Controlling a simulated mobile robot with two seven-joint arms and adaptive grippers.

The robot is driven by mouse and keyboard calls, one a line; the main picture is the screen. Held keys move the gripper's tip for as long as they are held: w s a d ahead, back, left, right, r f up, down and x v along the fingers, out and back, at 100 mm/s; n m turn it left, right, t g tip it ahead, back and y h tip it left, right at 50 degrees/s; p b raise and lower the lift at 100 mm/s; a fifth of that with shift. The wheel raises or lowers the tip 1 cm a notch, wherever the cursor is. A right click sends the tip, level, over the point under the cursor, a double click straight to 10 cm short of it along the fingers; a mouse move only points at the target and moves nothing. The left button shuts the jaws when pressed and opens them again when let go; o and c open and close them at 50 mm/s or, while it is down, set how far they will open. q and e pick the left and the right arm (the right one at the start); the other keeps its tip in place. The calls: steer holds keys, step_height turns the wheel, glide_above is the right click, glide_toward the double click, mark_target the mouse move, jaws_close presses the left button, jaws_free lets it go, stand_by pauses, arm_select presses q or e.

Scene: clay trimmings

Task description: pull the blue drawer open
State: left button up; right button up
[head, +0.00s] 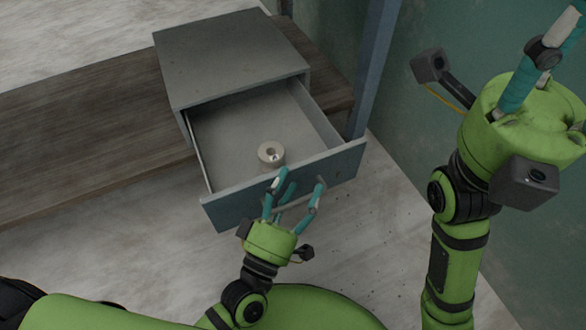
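The blue drawer (335,165) is pulled well out of a grey cabinet (230,60), and its inside is visible. Its blue-grey front faces me. A small pale ring-shaped object (270,153) lies inside, near the front panel. My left gripper (298,184) is at the drawer front, around the middle, by a thin handle bar (297,206). Its teal fingers stand apart, with the bar showing between them; whether they touch it is unclear. My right gripper (541,62) is raised at the upper right, away from the drawer, its fingers partly cut off by the frame.
The cabinet stands on a brown wooden board or shelf (80,145). A blue-grey post (374,70) rises close to the drawer's right side, before a green wall (415,120). The pale floor (120,230) in front is clear on the left.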

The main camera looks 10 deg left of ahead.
arm_select(q)
steer(key=shift+t, duration=0.4)
steer(key=r, duration=0.6)
steer(key=shift+a+r, duration=0.3)
steer(key=shift+r, duration=0.1)
steer(key=shift+c, duration=0.5)
steer(key=shift+g, duration=0.7)
steer(key=f, duration=0.4)
steer(key=d+f, duration=0.1)
steer(key=f, duration=0.1)
steer(key=shift+w+f, duration=0.1)
steer(key=shift+w, duration=0.05)
steer(key=shift+c, duration=0.4)
steer(key=shift+s+a+f+m, duration=0.2)
steer(key=shift+s+f, duration=0.2)
steer(key=shift+s, duration=0.25)
steer(key=shift+s+a+f+m, duration=0.1)
steer(key=shift+s+a+f, duration=0.1)
steer(key=shift+s+f, duration=0.35)
steer(key=b+v, duration=0.1)
steer(key=v, duration=0.4)
steer(key=shift+s+f, duration=0.2)
steer(key=shift+s, duration=0.15)
steer(key=shift+d, duration=0.1)
